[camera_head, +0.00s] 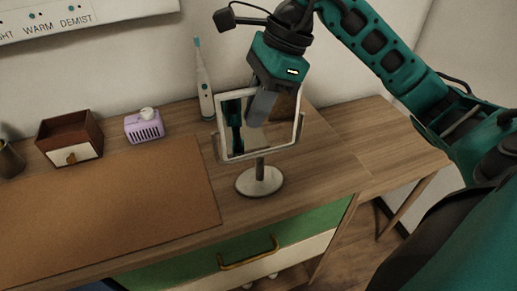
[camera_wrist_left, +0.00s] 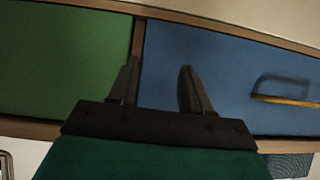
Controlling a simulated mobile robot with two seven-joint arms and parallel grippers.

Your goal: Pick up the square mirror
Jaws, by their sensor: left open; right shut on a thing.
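The square mirror (camera_head: 231,157) stands upright on a round white base with a short stem, near the right part of the wooden desk in the head view. It has a pale frame and shows a reflection of my arm. My right gripper (camera_head: 261,106) reaches down from above and is shut on the mirror at its upper part. The exact finger contact is partly hidden. In the left wrist view, my left gripper (camera_wrist_left: 156,85) is open and empty, in front of a green drawer (camera_wrist_left: 65,60) and a blue drawer (camera_wrist_left: 215,75).
An electric toothbrush (camera_head: 204,88) stands close behind the mirror. A purple box (camera_head: 144,128), a small brown drawer box (camera_head: 70,138) and a dark cup (camera_head: 9,160) stand farther left. A brown mat (camera_head: 110,205) covers the desk's left. Free wood lies right of the mirror.

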